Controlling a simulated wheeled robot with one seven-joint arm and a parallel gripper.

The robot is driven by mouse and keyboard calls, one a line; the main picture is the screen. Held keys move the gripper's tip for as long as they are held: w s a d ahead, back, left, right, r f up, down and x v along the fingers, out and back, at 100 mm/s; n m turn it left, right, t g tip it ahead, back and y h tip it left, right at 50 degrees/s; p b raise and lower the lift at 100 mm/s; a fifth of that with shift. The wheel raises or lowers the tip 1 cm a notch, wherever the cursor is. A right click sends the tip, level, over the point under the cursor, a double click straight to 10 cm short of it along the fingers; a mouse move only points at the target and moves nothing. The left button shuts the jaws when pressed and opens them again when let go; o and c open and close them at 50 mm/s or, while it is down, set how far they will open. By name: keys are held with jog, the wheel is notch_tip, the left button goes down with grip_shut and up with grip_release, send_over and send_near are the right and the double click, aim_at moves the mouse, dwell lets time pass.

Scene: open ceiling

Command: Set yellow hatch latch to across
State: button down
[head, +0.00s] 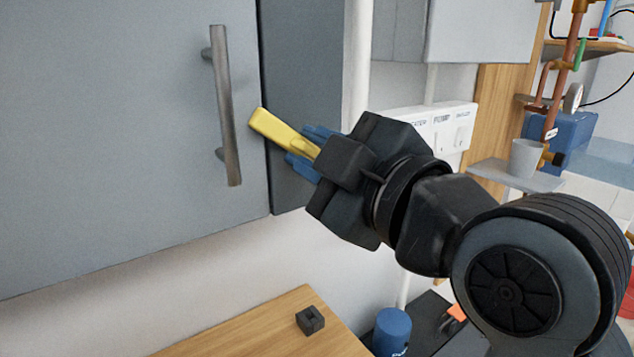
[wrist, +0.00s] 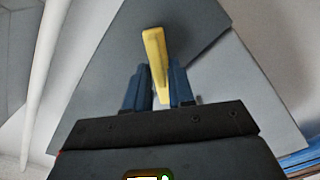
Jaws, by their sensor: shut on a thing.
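The yellow hatch latch (head: 276,129) is a flat bar at the right edge of the grey cabinet door (head: 120,130). In the head view it slants, with its far end at the door's edge and its near end between my fingers. My gripper (head: 310,152) has blue fingers and is shut on the latch from the right. In the wrist view the latch (wrist: 154,55) stands up between the two blue fingers (wrist: 160,88), tilted slightly left at the top. The latch's pivot is hidden or unclear.
A metal bar handle (head: 226,105) stands out from the door, left of the latch. A labelled switch panel (head: 440,128) is on the wall behind my wrist. Below, a wooden surface (head: 260,325) holds a small dark block (head: 310,319), with a blue cylinder (head: 392,330) beside it.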

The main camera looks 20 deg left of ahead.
jog(key=shift+s+a+f+n+b, duration=0.1)
jog(key=shift+f+n+b, duration=0.1)
jog(key=shift+n+b, duration=1.05)
jog(key=shift+d+f+n+b, duration=0.1)
jog(key=shift+f+n+b, duration=0.1)
jog(key=shift+n+b, duration=1.1)
jog(key=shift+s+a+f+n+b, duration=0.1)
jog(key=shift+f+n+b, duration=0.1)
jog(key=shift+n+b, duration=1.05)
jog(key=c, duration=1.2)
grip_release()
jog(key=shift+r, duration=0.1)
jog(key=v, duration=0.7)
jog(key=shift+s+d, duration=0.15)
jog(key=shift+d, duration=0.2)
